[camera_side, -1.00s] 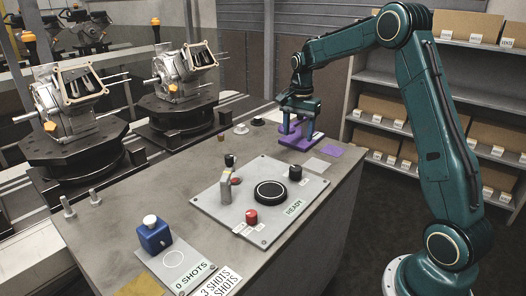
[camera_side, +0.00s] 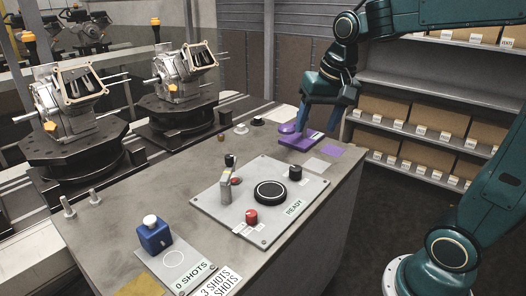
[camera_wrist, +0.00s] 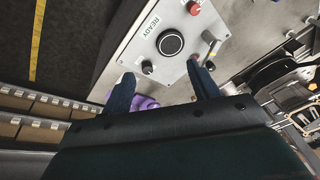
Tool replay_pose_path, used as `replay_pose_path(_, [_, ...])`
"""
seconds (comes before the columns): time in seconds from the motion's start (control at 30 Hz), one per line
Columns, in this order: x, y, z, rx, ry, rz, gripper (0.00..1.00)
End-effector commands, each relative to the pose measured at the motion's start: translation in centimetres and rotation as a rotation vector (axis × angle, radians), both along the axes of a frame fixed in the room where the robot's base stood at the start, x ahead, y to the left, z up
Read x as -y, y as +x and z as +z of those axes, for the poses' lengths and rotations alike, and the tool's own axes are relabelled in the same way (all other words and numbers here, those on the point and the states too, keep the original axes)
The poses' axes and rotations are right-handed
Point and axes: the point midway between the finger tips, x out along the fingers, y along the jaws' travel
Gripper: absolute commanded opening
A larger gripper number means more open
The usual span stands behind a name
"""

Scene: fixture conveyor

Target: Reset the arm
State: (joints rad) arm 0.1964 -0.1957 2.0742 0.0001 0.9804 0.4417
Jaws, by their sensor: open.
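My gripper (camera_side: 319,124) is open and empty. In the side view it hangs fingers-down above the far right corner of the bench, near a purple base (camera_side: 302,141) with a rounded purple piece (camera_side: 288,129) at its left end. In the wrist view the two fingers of my gripper (camera_wrist: 160,71) are spread wide with nothing between their tips. A purple thing (camera_wrist: 146,102) shows beyond the gripper body, partly hidden by it. A grey control panel marked READY (camera_side: 210,203) lies on the bench with a black round button (camera_side: 270,193).
A blue block with a white knob (camera_side: 154,236) stands at the bench's front left, beside a 0 SHOTS label. A red button (camera_side: 251,217) and an upright lever (camera_side: 227,184) rise from the panel. Engine parts on turntables line the left. Shelves with boxes stand behind.

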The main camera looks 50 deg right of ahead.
Motion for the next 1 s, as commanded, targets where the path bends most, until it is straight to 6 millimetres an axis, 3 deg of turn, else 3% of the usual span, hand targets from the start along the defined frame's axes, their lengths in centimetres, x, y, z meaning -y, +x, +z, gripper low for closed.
replay_pose_path(0.27, [-3.1, -5.5, 0.4, 0.073, -0.065, 0.234, 0.60])
replay_pose_path(0.6, [-5.6, -11.4, -1.1, 0.157, -0.150, 0.499, 0.60])
replay_pose_path(0.8, [-6.2, -13.2, -2.0, 0.186, -0.181, 0.587, 0.60])
replay_pose_path(1.0, [-6.3, -13.6, -2.2, 0.190, -0.189, 0.608, 0.60])
